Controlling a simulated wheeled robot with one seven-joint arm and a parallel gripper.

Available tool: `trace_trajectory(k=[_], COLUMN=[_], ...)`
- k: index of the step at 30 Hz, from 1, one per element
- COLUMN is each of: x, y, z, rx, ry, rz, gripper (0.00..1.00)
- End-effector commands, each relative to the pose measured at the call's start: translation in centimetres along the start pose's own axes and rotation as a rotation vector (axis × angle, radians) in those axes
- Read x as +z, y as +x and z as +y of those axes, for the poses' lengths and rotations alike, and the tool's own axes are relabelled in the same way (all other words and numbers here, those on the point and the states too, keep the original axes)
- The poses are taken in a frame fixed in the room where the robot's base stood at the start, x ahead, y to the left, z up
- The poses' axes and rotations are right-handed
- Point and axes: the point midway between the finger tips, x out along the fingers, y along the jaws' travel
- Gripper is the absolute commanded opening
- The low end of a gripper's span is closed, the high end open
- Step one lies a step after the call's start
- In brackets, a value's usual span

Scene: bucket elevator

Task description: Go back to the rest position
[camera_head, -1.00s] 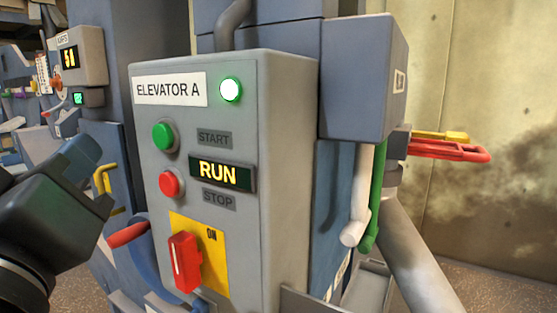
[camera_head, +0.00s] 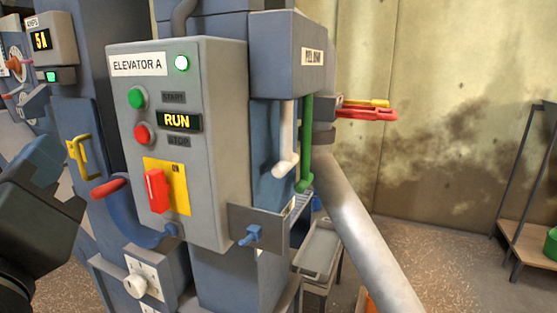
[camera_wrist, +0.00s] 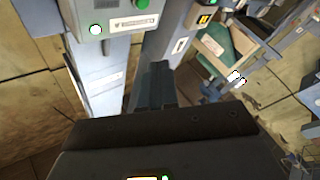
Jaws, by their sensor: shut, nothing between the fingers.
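My gripper (camera_head: 42,165) is at the left edge in the head view, left of the Elevator A panel (camera_head: 215,150) and apart from it. In the wrist view my gripper (camera_wrist: 156,85) shows two dark fingers close together with nothing between them. The panel has a lit white-green lamp (camera_head: 181,63), a green start button (camera_head: 138,99), a red stop button (camera_head: 143,134) and a display (camera_head: 180,122) reading RUN. A red switch handle (camera_head: 156,190) sits upright on a yellow plate near the ON mark.
A yellow handle (camera_head: 80,158) and a red lever (camera_head: 108,188) are near my gripper. White (camera_head: 286,140) and green (camera_head: 306,145) levers hang right of the panel. A grey pipe (camera_head: 365,235) slopes to the floor. A shelf rack (camera_head: 525,240) stands far right, with open floor before it.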

Motion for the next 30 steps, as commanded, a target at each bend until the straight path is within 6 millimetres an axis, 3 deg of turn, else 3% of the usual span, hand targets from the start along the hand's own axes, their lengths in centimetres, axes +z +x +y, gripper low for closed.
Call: trace_trajectory(k=[11, 17, 24, 30], x=[7.0, 13.3, 23.3, 29.5], y=[-1.5, -3.7, -9.7, -16.3], z=[0.3, 1.2, 3.8, 6.5], rx=[-0.047, -0.086, -0.137, -0.151], ry=[-0.029, -0.039, -0.018, 0.038], rz=[-0.039, -0.084, -0.181, -0.268], gripper=[0.0, 0.0, 0.0, 0.0])
